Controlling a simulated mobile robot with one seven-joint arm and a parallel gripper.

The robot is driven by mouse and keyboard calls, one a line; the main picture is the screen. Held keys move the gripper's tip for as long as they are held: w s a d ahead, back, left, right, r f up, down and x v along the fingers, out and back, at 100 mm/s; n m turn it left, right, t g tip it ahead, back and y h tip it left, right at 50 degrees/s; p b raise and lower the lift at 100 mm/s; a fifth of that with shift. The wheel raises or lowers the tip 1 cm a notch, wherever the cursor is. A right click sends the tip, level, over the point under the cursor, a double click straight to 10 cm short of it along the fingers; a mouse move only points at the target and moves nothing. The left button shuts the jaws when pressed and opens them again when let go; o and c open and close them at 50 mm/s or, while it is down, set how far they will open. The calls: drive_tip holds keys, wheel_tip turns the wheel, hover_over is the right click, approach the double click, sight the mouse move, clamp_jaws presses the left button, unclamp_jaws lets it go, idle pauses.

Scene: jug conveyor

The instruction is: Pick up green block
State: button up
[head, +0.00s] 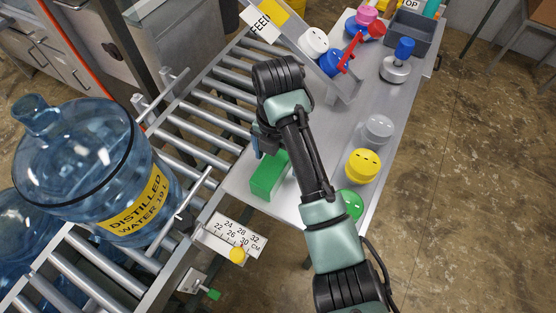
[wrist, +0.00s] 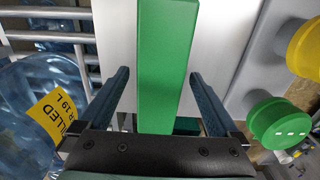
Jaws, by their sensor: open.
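The green block (head: 268,176) is a long box lying on the grey metal table (head: 240,188), near its left edge beside the roller conveyor. In the wrist view the green block (wrist: 166,60) runs lengthwise between the two fingers. My gripper (head: 262,146) is open above the block's far end in the head view, partly hidden by my arm. In the wrist view my gripper (wrist: 160,82) has one finger on each side of the block, with a gap on both sides. The height between fingertips and block is hard to tell.
A large blue water jug (head: 75,165) stands on the roller conveyor (head: 110,262) at left. A yellow cap (head: 362,165), a grey cap (head: 377,129) and a green cap (head: 351,205) sit right of my arm. A sloped feed chute (head: 343,88) and a grey bin (head: 408,33) are farther back.

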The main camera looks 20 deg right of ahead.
clamp_jaws()
idle(0.3)
